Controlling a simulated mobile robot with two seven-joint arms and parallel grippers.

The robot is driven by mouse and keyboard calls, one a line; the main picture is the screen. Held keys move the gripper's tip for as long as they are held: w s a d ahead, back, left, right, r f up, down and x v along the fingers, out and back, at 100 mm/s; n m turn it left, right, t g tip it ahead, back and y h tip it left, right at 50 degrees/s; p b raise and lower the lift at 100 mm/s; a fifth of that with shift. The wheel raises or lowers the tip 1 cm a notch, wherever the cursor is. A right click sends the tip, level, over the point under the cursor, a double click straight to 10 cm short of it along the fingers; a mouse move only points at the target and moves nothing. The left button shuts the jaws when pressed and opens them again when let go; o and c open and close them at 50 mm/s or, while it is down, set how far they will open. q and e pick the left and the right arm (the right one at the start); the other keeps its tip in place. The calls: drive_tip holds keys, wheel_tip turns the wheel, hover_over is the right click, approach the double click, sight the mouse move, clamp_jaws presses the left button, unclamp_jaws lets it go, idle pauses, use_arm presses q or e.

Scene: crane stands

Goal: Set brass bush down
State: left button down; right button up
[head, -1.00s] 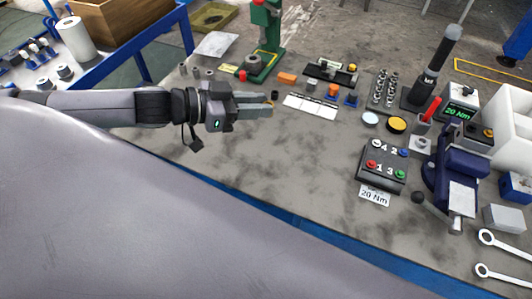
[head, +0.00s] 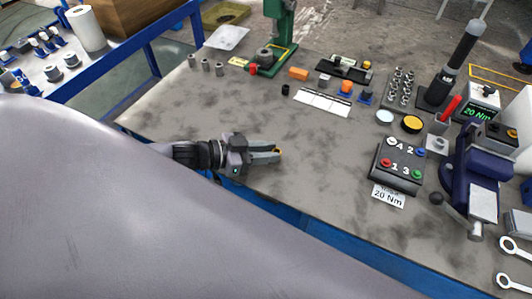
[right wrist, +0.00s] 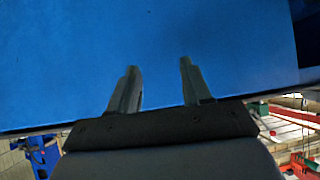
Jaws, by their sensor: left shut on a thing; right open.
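My left gripper (head: 276,151) is shut on the brass bush (head: 279,151), which shows only as a small gold spot at the fingertips. The rest of the bush is hidden between the fingers. The gripper is over the near part of the grey workbench (head: 330,150), pointing right. I cannot tell whether the bush touches the bench top. My right gripper (right wrist: 158,68) is open and empty in the right wrist view, in front of a plain blue surface.
Bare bench lies around the left gripper. A white marked strip (head: 322,102), a black bush (head: 285,89) and a green press (head: 278,35) stand farther back. A button box (head: 398,165) and a blue vice (head: 475,165) are at the right.

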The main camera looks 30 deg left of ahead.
use_arm(q)
drive_tip(key=shift+f, duration=0.1)
drive_tip(key=shift+f, duration=0.1)
drive_tip(key=c, duration=0.9)
unclamp_jaws()
drive_tip(key=shift+c, duration=0.2)
drive_tip(key=shift+r, duration=0.2)
drive_tip(key=shift+s+a, duration=0.15)
drive_tip(key=shift+s, duration=0.05)
drive_tip(key=p+v, duration=0.1)
drive_tip(key=v, duration=0.8)
drive_tip(key=shift+s+a+r, duration=0.1)
drive_tip(key=shift+s+a, duration=0.05)
drive_tip(key=shift+s, duration=0.05)
drive_tip(key=shift+p+v, duration=0.45)
drive_tip(key=shift+v, duration=0.55)
